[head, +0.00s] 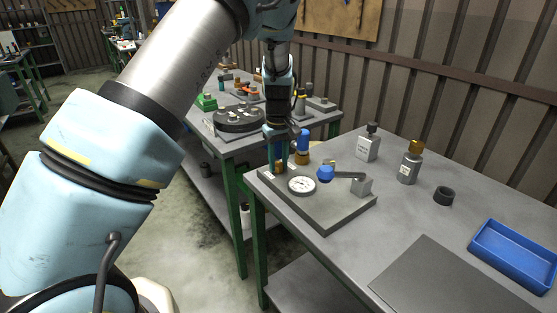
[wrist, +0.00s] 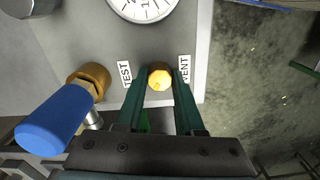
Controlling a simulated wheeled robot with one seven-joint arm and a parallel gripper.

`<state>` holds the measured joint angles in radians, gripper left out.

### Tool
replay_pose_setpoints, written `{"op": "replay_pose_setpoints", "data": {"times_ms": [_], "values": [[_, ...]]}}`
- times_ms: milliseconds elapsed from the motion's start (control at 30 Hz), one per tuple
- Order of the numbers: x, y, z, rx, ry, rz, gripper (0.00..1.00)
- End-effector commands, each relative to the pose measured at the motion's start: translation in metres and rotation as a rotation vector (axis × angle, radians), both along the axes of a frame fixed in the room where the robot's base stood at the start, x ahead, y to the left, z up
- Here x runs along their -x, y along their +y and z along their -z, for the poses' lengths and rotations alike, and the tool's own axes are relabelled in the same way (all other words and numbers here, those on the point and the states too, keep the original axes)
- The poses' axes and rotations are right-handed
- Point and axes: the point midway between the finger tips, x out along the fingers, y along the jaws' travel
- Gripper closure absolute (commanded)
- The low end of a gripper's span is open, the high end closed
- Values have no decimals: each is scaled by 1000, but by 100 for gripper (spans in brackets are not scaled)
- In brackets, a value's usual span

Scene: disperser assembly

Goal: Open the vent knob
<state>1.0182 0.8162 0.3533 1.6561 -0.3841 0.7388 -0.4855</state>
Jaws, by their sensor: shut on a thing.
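The vent knob (wrist: 159,78) is a small faceted brass-yellow knob at the edge of the grey panel, beside a "VENT" label (wrist: 185,70). My gripper (wrist: 160,72) is shut on it, with one green finger on each side, in the wrist view. In the head view my gripper (head: 278,165) reaches down to the far-left corner of the grey panel (head: 330,212), where the fingers partly hide the knob. A "TEST" label (wrist: 125,74) and a blue-handled brass valve (wrist: 60,115) lie left of the knob in the wrist view.
A white dial gauge (head: 301,185) and a blue-ended lever (head: 325,173) sit on the panel close by. Bottles (head: 409,165), a dark ring (head: 443,196) and a blue tray (head: 513,252) stand right on the table. Open floor (wrist: 255,110) lies beyond the panel edge.

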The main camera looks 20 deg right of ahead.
Motion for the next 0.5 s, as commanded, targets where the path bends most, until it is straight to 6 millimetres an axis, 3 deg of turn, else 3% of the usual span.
{"op": "replay_pose_setpoints", "data": {"times_ms": [500], "values": [[-1,0,-1,1,-2,-342,100]]}}
